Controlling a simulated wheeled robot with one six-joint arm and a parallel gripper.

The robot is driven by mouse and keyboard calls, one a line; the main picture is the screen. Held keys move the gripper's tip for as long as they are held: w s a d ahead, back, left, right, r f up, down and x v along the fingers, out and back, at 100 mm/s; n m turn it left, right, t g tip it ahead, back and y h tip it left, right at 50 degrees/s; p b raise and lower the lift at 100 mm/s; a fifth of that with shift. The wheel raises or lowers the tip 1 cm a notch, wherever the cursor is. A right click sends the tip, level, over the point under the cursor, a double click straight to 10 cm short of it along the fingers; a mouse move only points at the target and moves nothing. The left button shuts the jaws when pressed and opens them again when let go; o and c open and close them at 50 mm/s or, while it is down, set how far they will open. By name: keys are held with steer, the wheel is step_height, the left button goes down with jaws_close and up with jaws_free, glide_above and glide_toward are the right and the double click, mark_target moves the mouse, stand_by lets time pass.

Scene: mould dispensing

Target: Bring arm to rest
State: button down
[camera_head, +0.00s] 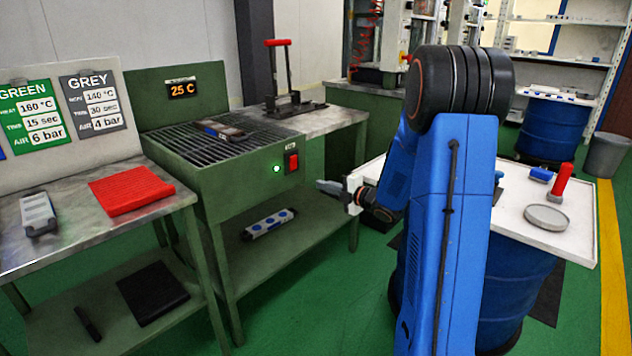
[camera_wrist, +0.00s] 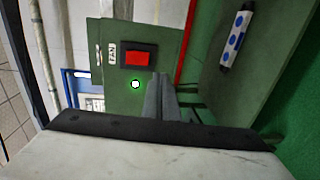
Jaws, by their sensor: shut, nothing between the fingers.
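My blue arm rises in the front of the head view, bent over at its dark joint. My gripper (camera_head: 333,187) is at the left of the arm, pointing left toward the green heater bench (camera_head: 238,165). Its fingers are shut with nothing between them, apart from the bench and its red switch (camera_head: 292,162). In the wrist view the shut grey fingers (camera_wrist: 162,98) show in front of the green panel, with the red switch (camera_wrist: 137,58) and a lit green lamp (camera_wrist: 135,85) just beyond.
A white-topped table (camera_head: 570,240) on blue drums stands right of my arm, with a red-handled tool (camera_head: 562,184) and a round grey lid (camera_head: 546,217).

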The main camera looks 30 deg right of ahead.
steer(key=s+a+r+m+g+h, duration=0.1)
steer(key=s+r+m+g+h, duration=0.1)
steer(key=s+r+m+h, duration=0.35)
steer(key=s+a+r+m+g+h, duration=0.1)
steer(key=s+a+r+m+h, duration=0.15)
steer(key=s+m, duration=0.5)
steer(key=s+a+f+m+g, duration=0.1)
steer(key=s+a+m+g, duration=0.1)
steer(key=s, duration=0.8)
steer(key=s+a+f+m+g+y, duration=0.1)
steer(key=s+a+f+m+g, duration=0.1)
steer(key=s+a, duration=0.4)
steer(key=s+a+f+m+g+y, duration=0.1)
steer(key=s+a+m, duration=0.4)
steer(key=s, duration=1)
steer(key=f+g, duration=0.1)
steer(key=g, duration=0.1)
steer(key=shift+s+g, duration=0.3)
steer(key=shift+s, duration=0.05)
